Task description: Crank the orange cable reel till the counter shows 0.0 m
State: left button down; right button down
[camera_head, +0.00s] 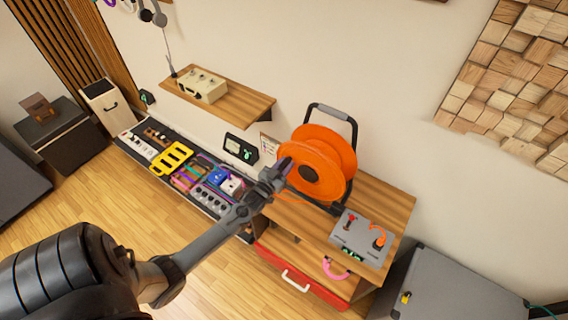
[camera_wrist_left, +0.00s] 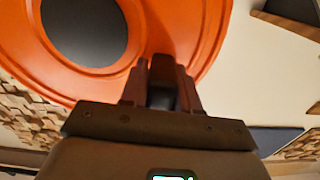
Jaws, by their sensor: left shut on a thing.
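The orange cable reel (camera_head: 327,150) stands upright in a dark frame on a wooden cabinet; its dark hub faces my side. The reel fills the upper left of the left wrist view (camera_wrist_left: 195,25). My left gripper (camera_head: 277,172) is at the reel's left front edge. Its fingers (camera_wrist_left: 161,85) are shut on a dark piece, which I take to be the crank handle; the fingers hide most of it. A grey box (camera_head: 360,240) at the reel's right foot has a red knob, an orange cable and a small green display (camera_head: 351,255), too small to read. My right gripper is not visible.
The wooden cabinet (camera_head: 393,202) has a red drawer (camera_head: 317,283) below. A pedal board (camera_head: 190,172) lies left of it, under a wall shelf (camera_head: 235,92). A dark wall display (camera_head: 240,147) hangs behind my gripper. A grey case (camera_head: 460,285) stands at right.

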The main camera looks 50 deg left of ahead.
pick_arm(q)
jog(key=shift+w+d+r+p, duration=0.15)
jog(key=shift+d+r+p, duration=0.5)
jog(key=shift+r+p, duration=0.15)
jog(key=shift+w+d+r+p, duration=0.15)
jog(key=shift+d+r+p, duration=0.5)
jog(key=shift+r, duration=0.15)
jog(key=shift+w+d+r+p, duration=0.2)
jog(key=shift+d+r+p, duration=0.1)
jog(key=shift+d, duration=0.2)
jog(key=shift+w+d+r+p, duration=0.15)
jog(key=shift+d+r+p, duration=0.1)
jog(key=shift+d, duration=0.25)
jog(key=shift+w+d+r+p, duration=0.2)
jog(key=shift+d+p, duration=0.1)
jog(key=shift+d, duration=0.2)
jog(key=shift+w+d, duration=0.25)
jog(key=shift+d, duration=0.45)
jog(key=shift+w+d, duration=0.2)
jog(key=shift+d, duration=0.5)
jog(key=shift+w+d+r, duration=0.1)
jog(key=shift+d, duration=0.3)
jog(key=c, duration=1.1)
grip_release()
jog(key=shift+d, duration=0.1)
jog(key=o, duration=0.3)
jog(key=shift+d, duration=0.25)
jog(key=shift+o, duration=0.2)
jog(key=shift+a, duration=0.15)
